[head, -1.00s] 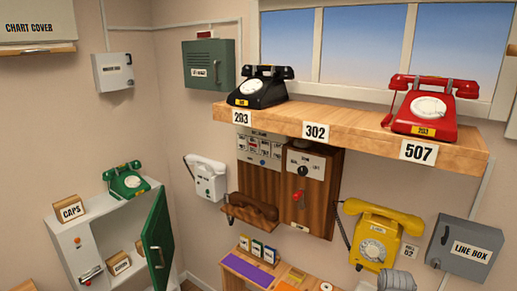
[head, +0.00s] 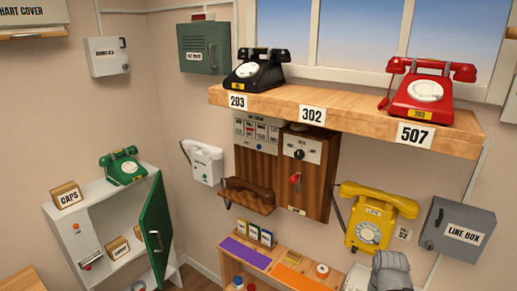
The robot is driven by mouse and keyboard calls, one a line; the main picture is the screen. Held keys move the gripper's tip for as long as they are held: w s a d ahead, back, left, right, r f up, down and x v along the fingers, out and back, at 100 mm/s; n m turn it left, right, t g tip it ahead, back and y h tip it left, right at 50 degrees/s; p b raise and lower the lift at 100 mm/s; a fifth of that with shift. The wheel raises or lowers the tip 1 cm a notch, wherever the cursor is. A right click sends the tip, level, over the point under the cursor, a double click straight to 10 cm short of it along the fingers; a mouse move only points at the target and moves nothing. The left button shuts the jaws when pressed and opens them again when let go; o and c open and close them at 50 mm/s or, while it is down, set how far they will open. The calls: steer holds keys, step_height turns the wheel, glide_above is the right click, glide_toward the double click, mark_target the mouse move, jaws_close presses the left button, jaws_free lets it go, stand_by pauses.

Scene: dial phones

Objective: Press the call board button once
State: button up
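The call board (head: 257,133) is a wooden panel on the back wall under the shelf. Its white upper face carries small windows in rows, and one window shows a red mark. A small blue button (head: 260,146) sits low on that face. A grey rounded part of my arm shows at the bottom edge, right of centre, below the yellow phone and well apart from the board. My gripper's fingers are not visible.
A wooden box with a red lever (head: 295,180) adjoins the board's right side. A brown handset ledge (head: 248,196) juts out below the board. The wooden shelf (head: 350,121) with black and red phones overhangs it. A yellow phone (head: 371,222) hangs right.

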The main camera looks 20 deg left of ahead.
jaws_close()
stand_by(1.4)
